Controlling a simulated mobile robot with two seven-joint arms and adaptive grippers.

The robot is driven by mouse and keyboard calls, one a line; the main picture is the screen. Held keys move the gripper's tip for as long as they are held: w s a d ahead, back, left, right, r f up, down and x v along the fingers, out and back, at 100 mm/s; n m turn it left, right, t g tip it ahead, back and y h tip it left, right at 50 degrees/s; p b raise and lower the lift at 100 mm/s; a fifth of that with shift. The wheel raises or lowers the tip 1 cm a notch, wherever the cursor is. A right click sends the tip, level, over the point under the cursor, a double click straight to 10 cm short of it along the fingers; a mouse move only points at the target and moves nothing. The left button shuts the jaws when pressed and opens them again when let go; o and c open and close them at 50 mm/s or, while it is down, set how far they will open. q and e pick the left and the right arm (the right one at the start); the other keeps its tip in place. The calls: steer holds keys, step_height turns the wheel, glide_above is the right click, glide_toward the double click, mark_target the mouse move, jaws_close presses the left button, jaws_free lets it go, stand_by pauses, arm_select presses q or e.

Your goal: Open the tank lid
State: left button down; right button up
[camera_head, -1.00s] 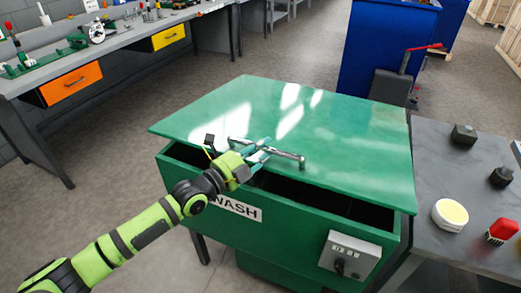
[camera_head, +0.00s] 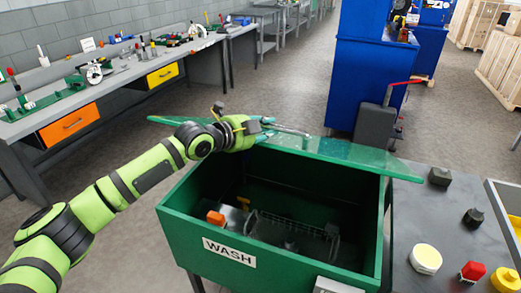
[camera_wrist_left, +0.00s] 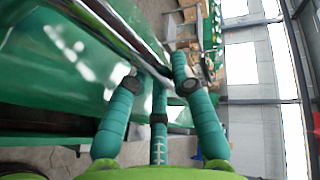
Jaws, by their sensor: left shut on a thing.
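The green tank (camera_head: 210,222), marked WASH, stands in front of me with its lid (camera_head: 345,153) raised and tilted up along the far side. The lid's metal handle (camera_head: 290,130) is a bar near its raised edge. My left gripper (camera_head: 266,127) is shut on this handle; in the left wrist view, the teal fingers (camera_wrist_left: 160,84) close around the bar (camera_wrist_left: 125,38) beside the shiny green lid (camera_wrist_left: 60,60). Inside the open tank are a wire rack (camera_head: 290,232) and an orange piece (camera_head: 215,218). My right gripper is not in view.
A blue cabinet (camera_head: 365,75) stands behind the lid. A workbench (camera_head: 110,85) with drawers is at the back left.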

arm_select(q)
steer(key=w+d+r, duration=0.1)
steer(key=w+r, duration=0.3)
steer(key=r, duration=0.2)
steer(key=shift+w+d+r, duration=0.25)
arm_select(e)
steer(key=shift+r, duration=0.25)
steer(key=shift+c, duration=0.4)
